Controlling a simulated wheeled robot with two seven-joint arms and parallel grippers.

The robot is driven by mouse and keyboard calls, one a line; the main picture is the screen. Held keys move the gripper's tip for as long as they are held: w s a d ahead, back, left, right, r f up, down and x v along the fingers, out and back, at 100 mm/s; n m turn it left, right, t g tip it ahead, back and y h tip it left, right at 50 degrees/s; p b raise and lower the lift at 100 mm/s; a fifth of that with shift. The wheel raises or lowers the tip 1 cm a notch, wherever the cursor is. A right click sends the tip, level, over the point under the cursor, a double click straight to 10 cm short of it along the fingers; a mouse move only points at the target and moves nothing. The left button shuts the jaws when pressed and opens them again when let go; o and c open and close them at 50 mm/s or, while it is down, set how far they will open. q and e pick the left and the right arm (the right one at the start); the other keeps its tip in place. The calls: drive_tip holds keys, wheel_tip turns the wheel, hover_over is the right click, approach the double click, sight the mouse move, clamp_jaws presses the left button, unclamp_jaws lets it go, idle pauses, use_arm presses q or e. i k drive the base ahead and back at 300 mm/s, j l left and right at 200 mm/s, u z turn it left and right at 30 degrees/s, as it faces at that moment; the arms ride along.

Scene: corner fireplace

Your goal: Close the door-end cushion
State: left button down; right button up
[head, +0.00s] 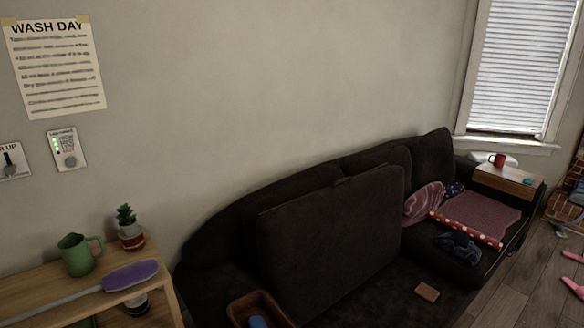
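A dark sofa (225,225) stands along the wall. One large dark cushion (335,240) is raised and leans back, close to upright, in the nearer part of the sofa. Its lower edge and what lies beneath it are partly out of view or too dark to tell. Farther right, another seat cushion (470,262) lies flat with cloths on it. I cannot tell from this view which end the door is at. Neither of my grippers is in view.
A brown tray (238,312) with a blue item and a small tan block (427,292) lie before the raised cushion. Folded red-dotted cloth (480,215) and dark cloth (458,246) lie at right. A wooden shelf (40,290) holds a green jug, plant and purple brush.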

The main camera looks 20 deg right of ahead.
sight(315, 249)
drive_tip(key=i+l, duration=0.1)
drive_tip(key=l, duration=0.4)
drive_tip(key=i+l, duration=0.1)
drive_tip(key=l, duration=0.35)
drive_tip(key=i+l, duration=0.1)
drive_tip(key=l, duration=0.4)
drive_tip(key=i+l, duration=0.1)
drive_tip(key=l, duration=0.35)
drive_tip(key=i+l, duration=0.1)
drive_tip(key=l, duration=0.4)
